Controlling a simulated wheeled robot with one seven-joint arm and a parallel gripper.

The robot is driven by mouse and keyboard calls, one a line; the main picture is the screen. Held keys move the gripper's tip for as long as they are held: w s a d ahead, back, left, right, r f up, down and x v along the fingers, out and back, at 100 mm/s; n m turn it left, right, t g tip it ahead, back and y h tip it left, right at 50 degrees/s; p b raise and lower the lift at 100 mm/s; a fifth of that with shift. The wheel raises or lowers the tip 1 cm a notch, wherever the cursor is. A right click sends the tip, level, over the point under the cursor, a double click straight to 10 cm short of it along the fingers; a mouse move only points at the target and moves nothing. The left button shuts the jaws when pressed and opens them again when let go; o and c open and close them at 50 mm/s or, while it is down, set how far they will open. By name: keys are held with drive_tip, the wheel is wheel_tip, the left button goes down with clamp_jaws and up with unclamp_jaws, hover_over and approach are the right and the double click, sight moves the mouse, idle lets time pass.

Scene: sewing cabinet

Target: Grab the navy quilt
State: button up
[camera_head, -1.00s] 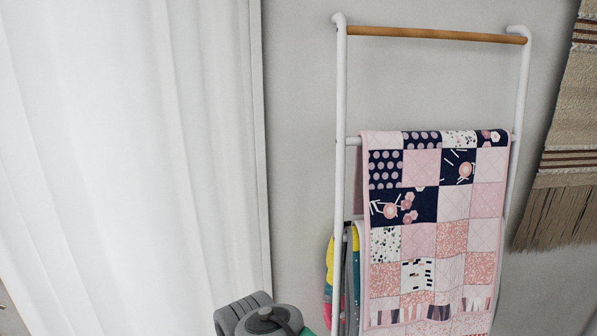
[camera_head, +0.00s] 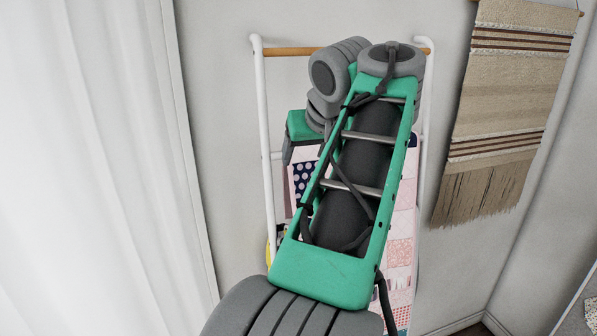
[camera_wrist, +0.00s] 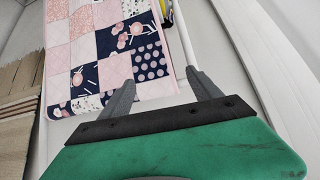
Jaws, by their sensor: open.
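The quilt (camera_head: 401,225) is pink, white and navy patchwork, hanging over a rung of a white ladder rack (camera_head: 262,120). In the head view my arm covers most of it; a dotted navy patch and the right strip show. In the wrist view the quilt (camera_wrist: 105,42) appears inverted and fills the upper left and middle. My gripper (camera_wrist: 159,78) is open, its two grey fingers apart and pointing towards the quilt's folded edge. No quilt is seen clamped between them; whether a finger touches it I cannot tell.
The rack's wooden top bar (camera_head: 290,52) runs behind my arm. A sliver of yellow cloth (camera_head: 268,252) hangs lower left. A fringed woven hanging (camera_head: 500,110) is on the wall at right, and a white curtain (camera_head: 90,160) is at left.

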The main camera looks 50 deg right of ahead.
drive_tip(key=b+x, duration=0.7)
drive_tip(key=x, duration=0.3)
drive_tip(key=shift+b, duration=0.4)
drive_tip(key=shift+f, duration=0.1)
drive_tip(key=shift+b+x, duration=0.8)
drive_tip(key=shift+x, duration=0.65)
drive_tip(key=c, duration=1.4)
drive_tip(key=shift+c, duration=0.9)
wheel_tip(320, 180, up, 13)
drive_tip(key=p, duration=1.3)
drive_tip(key=shift+a, duration=0.1)
clamp_jaws()
drive_tip(key=shift+f, duration=0.4)
